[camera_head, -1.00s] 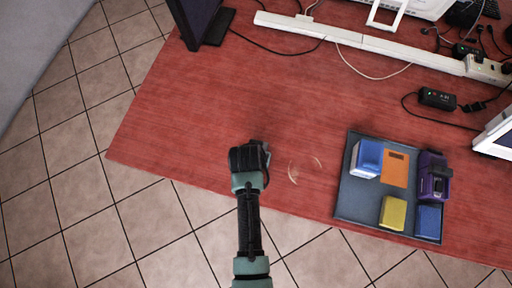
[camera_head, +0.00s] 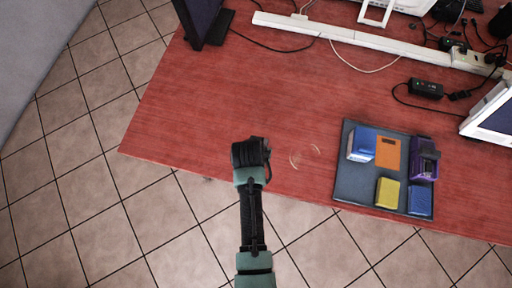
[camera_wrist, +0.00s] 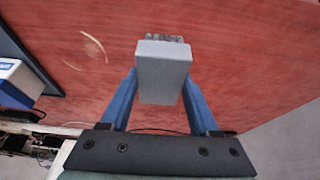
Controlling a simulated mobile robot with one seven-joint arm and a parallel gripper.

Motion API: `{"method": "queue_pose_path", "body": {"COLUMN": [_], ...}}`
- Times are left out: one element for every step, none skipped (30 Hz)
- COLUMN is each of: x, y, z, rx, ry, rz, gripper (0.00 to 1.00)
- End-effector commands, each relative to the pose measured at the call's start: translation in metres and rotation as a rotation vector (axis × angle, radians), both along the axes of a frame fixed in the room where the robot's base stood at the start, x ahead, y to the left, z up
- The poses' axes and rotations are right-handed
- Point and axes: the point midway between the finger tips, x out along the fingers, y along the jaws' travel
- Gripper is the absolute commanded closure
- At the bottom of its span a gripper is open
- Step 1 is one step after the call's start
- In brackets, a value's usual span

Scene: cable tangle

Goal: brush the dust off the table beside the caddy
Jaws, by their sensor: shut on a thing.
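My gripper (camera_wrist: 161,88) is shut on a grey block-shaped brush (camera_wrist: 163,70), with a strip of dark bristles at its far end in the wrist view. In the head view my gripper (camera_head: 258,150) is over the table's front part, left of the dust, and hides the brush. The dust (camera_head: 293,160) is a faint pale broken ring on the red table (camera_head: 220,110). It also shows in the wrist view (camera_wrist: 94,45), left of the brush and apart from it. The caddy (camera_head: 350,191) is a dark grey tray right of the dust.
The caddy holds a blue-and-white box (camera_head: 361,145), an orange item (camera_head: 388,153), a purple item (camera_head: 424,158), a yellow block (camera_head: 388,192) and a blue block (camera_head: 420,200). A white cable channel (camera_head: 345,37), cables and a black adapter (camera_head: 426,89) lie farther back. The table left of my gripper is clear.

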Motion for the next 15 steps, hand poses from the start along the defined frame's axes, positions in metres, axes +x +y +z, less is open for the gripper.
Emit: {"method": "queue_pose_path", "body": {"x": [0.001,0.002,0.003,0.003,0.004,0.004,0.005,0.005,0.006,0.006,0.006,0.007,0.007,0.007,0.007], "y": [-0.001,-0.001,-0.002,-0.002,-0.002,-0.003,-0.003,-0.003,-0.004,-0.004,-0.004,-0.004,-0.004,-0.004,-0.004], "z": [0.009,0.012,0.016,0.018,0.021,0.024,0.026,0.028,0.030,0.031,0.031,0.031,0.031,0.031,0.031], "rx": [0.000,0.000,0.000,0.000,0.000,0.001,0.001,0.001,0.001,0.001,0.001,0.001,0.001,0.001,0.001], "ry": [-0.001,-0.001,-0.001,-0.001,-0.001,-0.001,-0.001,-0.001,-0.001,-0.001,-0.001,-0.001,0.000,0.000,0.000], "rz": [0.000,0.000,0.000,0.000,0.000,-0.001,0.000,0.000,0.000,0.000,0.000,0.000,0.000,0.000,0.000], "gripper": [0.82,0.82,0.82,0.82,0.82,0.82,0.82,0.82,0.82,0.82,0.82,0.82,0.82,0.82,0.82]}}
